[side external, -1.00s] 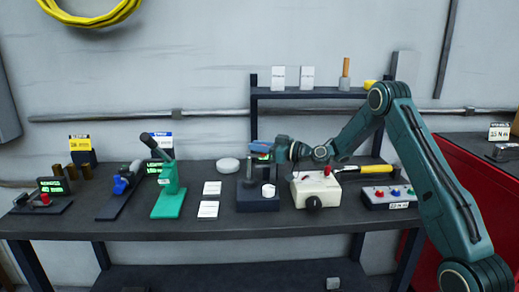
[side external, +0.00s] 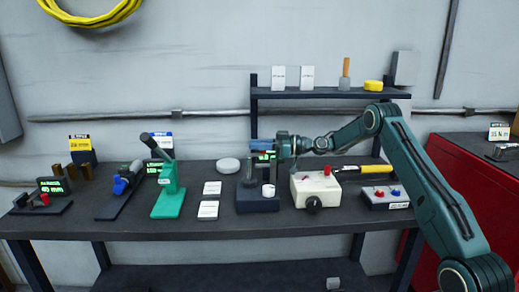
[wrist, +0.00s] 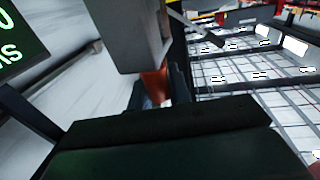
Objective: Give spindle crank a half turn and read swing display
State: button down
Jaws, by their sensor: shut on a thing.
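The crank device stands on a dark base block (side external: 257,204) in the middle of the bench, with a grey upright post and a small white cylinder on the block. A small dark display with green characters (side external: 263,156) shows at its top, too small to read. My gripper (side external: 281,147) is at the top of this device, coming from the right. In the wrist view my gripper (wrist: 155,98) is shut on an orange-red crank handle (wrist: 153,84) under a grey block (wrist: 130,38).
A cream box with a black knob (side external: 317,190) stands close on the right, with a yellow-handled tool and a button box (side external: 388,195) beyond. Cards (side external: 209,210) and a green lever press (side external: 169,190) are on the left. A shelf (side external: 330,94) stands behind.

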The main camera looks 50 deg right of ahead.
jog(key=c, duration=1.3)
grip_release()
jog(key=shift+s+d, duration=0.35)
jog(key=shift+s, duration=0.05)
jog(key=shift+v, duration=1)
notch_tip(320, 180, up, 7)
